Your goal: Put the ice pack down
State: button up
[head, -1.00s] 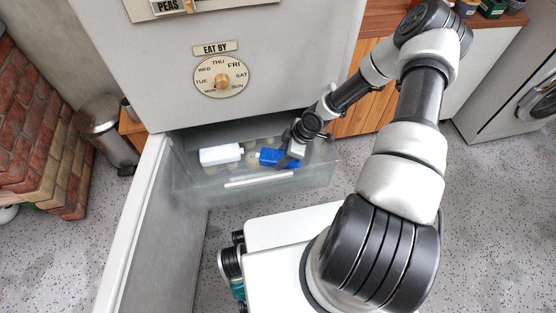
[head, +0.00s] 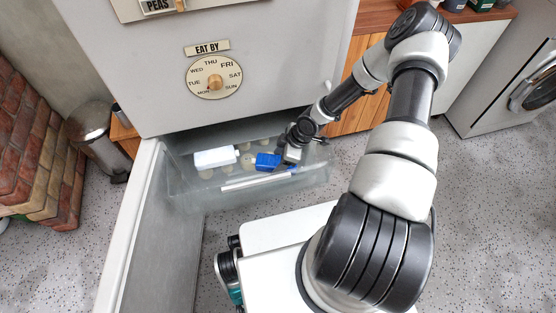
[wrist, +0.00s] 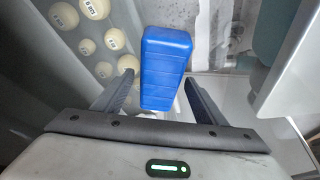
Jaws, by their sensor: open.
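The blue ice pack (head: 267,161) is a block lying low inside the clear freezer drawer (head: 253,181), toward its right end. My gripper (head: 291,158) is down in the drawer at the ice pack's right end and hides part of it. In the wrist view the ice pack (wrist: 164,65) reaches from between the fingers out ahead of them. My gripper (wrist: 158,88) is open there, with a gap at the left finger. Whether the right finger touches the block I cannot tell. What lies directly under the ice pack is hidden.
A white box-like item (head: 215,157) lies left of the ice pack in the drawer. Several cream balls with printed labels (wrist: 96,8) lie there too. The open freezer door (head: 142,220) stands at the left. The freezer front with its dial (head: 215,77) rises behind.

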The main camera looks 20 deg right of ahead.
jog(key=p+v, duration=0.4)
jog(key=v, duration=0.8)
jog(key=shift+r, duration=0.15)
dwell(0.7)
